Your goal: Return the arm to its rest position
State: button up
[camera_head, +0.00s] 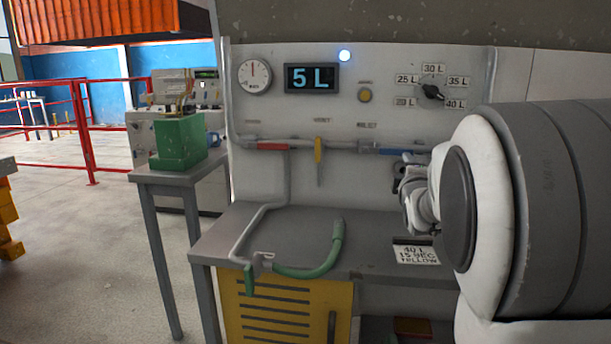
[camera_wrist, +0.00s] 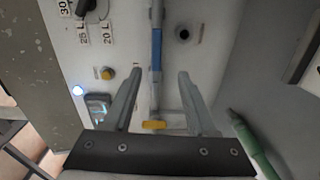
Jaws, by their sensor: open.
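My gripper (camera_head: 412,190) is in front of the panel at the right, partly hidden by my arm in the head view. In the wrist view its two fingers (camera_wrist: 160,75) are spread apart with nothing held between them. The pipe with the blue handle (camera_wrist: 156,48) shows behind the gap between the fingers; the blue handle (camera_head: 402,152) also shows in the head view. The yellow lever (camera_head: 318,150) hangs down on the pipe, and the red handle (camera_head: 268,145) lies along it at the left.
The display (camera_head: 311,78) reads 5 L, beside a round gauge (camera_head: 254,75) and a lit lamp (camera_head: 345,56). The dial knob (camera_head: 432,91) is at upper right. A green hose (camera_head: 315,265) and a sign (camera_head: 416,254) are on the bench. A green box (camera_head: 181,142) stands left.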

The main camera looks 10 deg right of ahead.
jog(key=s+a+f+m+g+y, duration=0.2)
jog(key=s+a+f+m+g, duration=0.25)
jog(key=s, duration=0.75)
jog(key=s+a+f+m+g+y+p, duration=0.1)
jog(key=s+a+f+m+g, duration=0.35)
jog(key=s, duration=0.75)
jog(key=s+a+f+m+g+y, duration=0.25)
jog(key=s+a+m, duration=0.35)
jog(key=s, duration=0.7)
notch_tip(320, 180, up, 22)
jog(key=a+p, duration=0.1)
jog(key=p, duration=2.1)
jog(key=shift+w+a+r+n+h+p, duration=0.15)
jog(key=shift+w+r+n+h+p, duration=0.1)
jog(key=shift+w+n+h+p, duration=0.15)
